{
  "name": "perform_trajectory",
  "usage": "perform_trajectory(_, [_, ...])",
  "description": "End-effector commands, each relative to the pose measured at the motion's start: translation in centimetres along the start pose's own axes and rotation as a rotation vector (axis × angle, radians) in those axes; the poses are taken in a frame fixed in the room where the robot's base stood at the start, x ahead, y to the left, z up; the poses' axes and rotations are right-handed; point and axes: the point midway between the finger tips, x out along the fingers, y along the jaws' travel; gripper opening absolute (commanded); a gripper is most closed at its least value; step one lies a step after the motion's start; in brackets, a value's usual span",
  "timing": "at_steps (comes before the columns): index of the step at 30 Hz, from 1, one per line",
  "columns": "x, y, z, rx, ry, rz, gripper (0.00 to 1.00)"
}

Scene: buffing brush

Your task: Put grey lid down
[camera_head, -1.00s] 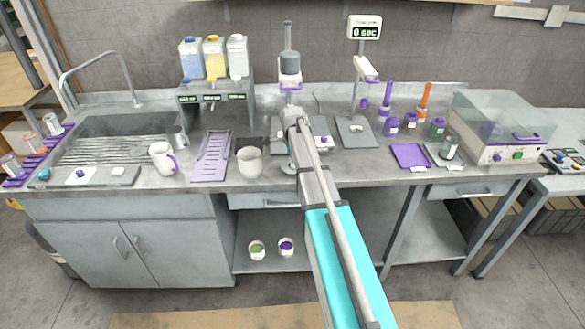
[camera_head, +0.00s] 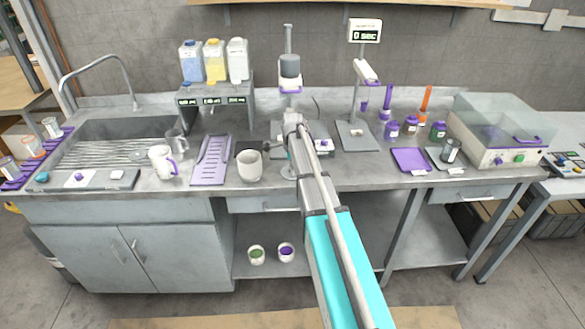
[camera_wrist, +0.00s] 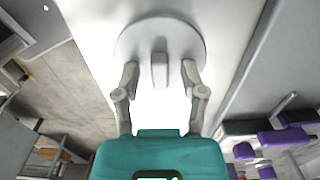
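The grey lid (camera_wrist: 185,30) is a round disc with an upright block-like handle (camera_wrist: 160,72), seen at the top middle of the wrist view. My gripper (camera_wrist: 160,75) has one finger on each side of the handle, with a visible gap on both sides. It looks open and not clamped on it. In the head view my gripper (camera_head: 291,150) is over the front middle of the counter, partly hidden by my arm. A small pale disc, likely the lid (camera_head: 289,173), shows below it near the front edge. Whether the lid rests fully on the surface is hard to tell.
A beige cup (camera_head: 249,166) stands just left of my gripper, with a purple ribbed tray (camera_head: 211,160) beyond it. A grey press-like stand (camera_head: 290,70) is behind. A scale-like stand (camera_head: 357,135) is to the right. The counter's front edge (camera_head: 270,187) is close.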

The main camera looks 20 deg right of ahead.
Motion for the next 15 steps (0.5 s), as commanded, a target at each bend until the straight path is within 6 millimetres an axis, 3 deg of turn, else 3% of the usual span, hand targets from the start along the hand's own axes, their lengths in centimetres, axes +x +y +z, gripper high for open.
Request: perform_trajectory(15, [-0.86, 0.01, 0.00, 0.000, 0.000, 0.000, 0.54])
